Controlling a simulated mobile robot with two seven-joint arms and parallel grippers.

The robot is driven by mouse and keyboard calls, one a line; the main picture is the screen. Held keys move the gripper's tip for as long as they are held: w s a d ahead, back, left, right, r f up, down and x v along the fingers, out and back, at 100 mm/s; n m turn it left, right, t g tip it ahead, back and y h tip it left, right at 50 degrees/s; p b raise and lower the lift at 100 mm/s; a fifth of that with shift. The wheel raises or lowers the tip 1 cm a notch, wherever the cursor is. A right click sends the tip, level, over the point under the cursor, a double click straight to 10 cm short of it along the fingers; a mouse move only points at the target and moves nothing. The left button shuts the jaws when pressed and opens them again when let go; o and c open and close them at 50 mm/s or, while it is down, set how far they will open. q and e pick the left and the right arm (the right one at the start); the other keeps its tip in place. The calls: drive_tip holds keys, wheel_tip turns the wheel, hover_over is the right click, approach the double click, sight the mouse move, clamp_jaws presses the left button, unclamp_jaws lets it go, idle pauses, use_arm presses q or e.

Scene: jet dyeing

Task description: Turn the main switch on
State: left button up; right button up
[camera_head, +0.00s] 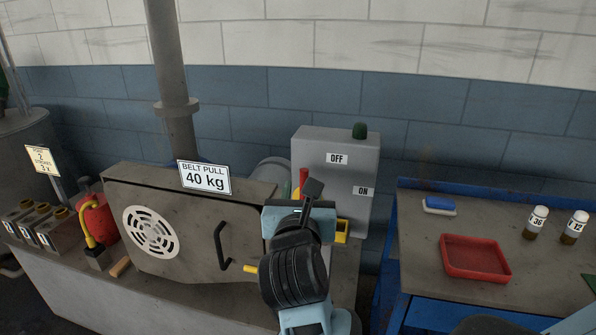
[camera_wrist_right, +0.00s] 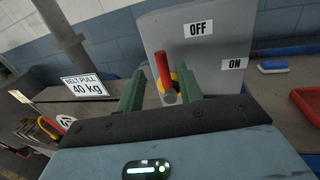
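The main switch is on a grey box (camera_head: 353,152) against the blue wall; the box also fills the top of the right wrist view (camera_wrist_right: 220,60). It carries an OFF label (camera_head: 337,158) at the top and an ON label (camera_head: 363,191) to the right. The switch's red handle (camera_wrist_right: 163,68) points up, towards OFF rather than ON. My right gripper (camera_head: 300,200) is in front of the box and partly hides the handle in the head view. In the wrist view its two green fingers (camera_wrist_right: 160,88) are apart, with the handle between or just beyond them; contact is unclear. My left gripper is not in view.
A grey machine housing with a BELT PULL 40 kg sign (camera_head: 204,178) and a black handle (camera_head: 221,246) stands left of my right gripper. A blue-framed bench (camera_head: 420,262) on the right holds a red tray (camera_head: 474,272) and two bottles (camera_head: 536,222). A vertical pipe (camera_head: 168,60) rises behind.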

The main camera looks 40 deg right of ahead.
sight(304, 175)
drive_tip(key=shift+p+x, duration=0.35)
drive_tip(key=shift+x, duration=3.5)
clamp_jaws()
